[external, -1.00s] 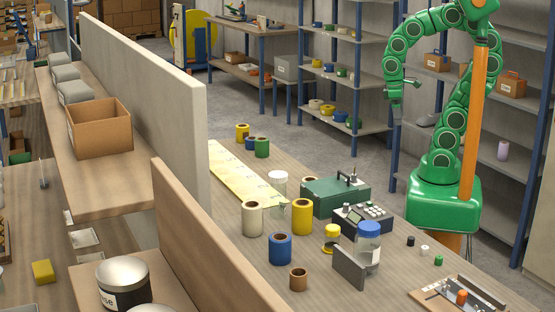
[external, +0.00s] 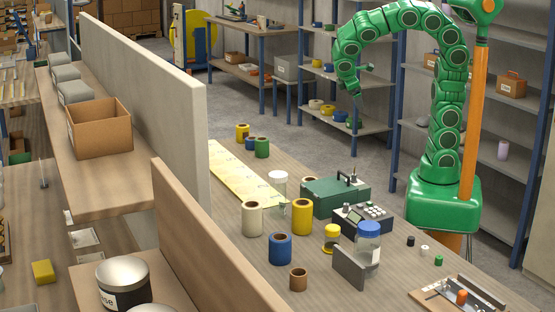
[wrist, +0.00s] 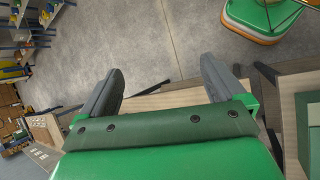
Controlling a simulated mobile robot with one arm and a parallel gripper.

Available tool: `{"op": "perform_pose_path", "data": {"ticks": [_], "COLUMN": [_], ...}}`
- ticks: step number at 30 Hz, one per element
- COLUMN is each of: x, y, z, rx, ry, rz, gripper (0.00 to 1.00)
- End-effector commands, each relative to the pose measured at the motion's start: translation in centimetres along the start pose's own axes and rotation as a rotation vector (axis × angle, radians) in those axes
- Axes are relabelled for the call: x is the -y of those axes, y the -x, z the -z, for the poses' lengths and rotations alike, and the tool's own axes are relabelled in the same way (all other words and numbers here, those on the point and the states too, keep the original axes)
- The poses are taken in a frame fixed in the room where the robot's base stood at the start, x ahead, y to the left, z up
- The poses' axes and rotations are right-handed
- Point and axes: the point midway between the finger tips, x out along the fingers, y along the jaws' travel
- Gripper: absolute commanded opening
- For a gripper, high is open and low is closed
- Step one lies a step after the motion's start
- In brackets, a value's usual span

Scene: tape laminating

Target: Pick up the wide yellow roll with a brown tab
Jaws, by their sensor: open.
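A large yellow roll (external: 302,217) with a brown top opening stands upright on the workbench (external: 330,290), left of the green case. Another yellow roll (external: 242,132) with a brown opening stands farther back, near a blue roll (external: 250,144) and a green roll (external: 262,148). Which one bears a brown tab is too small to tell. My gripper (external: 358,92) is in the air behind the green case, apart from every roll.
A cream roll (external: 252,218), a blue roll (external: 280,248) and a small brown roll (external: 298,278) stand near the large yellow one. The green case (external: 335,198), a clear jar (external: 279,185) and a blue-lidded jar (external: 368,245) also stand close. A grey partition (external: 140,100) rises at left.

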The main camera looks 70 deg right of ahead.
Motion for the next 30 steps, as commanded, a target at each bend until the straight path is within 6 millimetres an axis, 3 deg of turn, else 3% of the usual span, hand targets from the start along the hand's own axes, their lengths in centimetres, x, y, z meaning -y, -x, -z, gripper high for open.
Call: {"op": "perform_pose_path", "data": {"ticks": [8,14,23,30], "x": [2.4,6.3,16.2,27.5], "y": [4.8,8.6,13.9,17.3], "z": [8.2,13.9,21.4,25.4], "rx": [-0.006,-0.014,-0.019,-0.022], "ry": [0.272,0.477,0.803,1.073], "rz": [-0.217,-0.379,-0.642,-0.863], "gripper": [0.97,0.97,0.97,0.97]}}
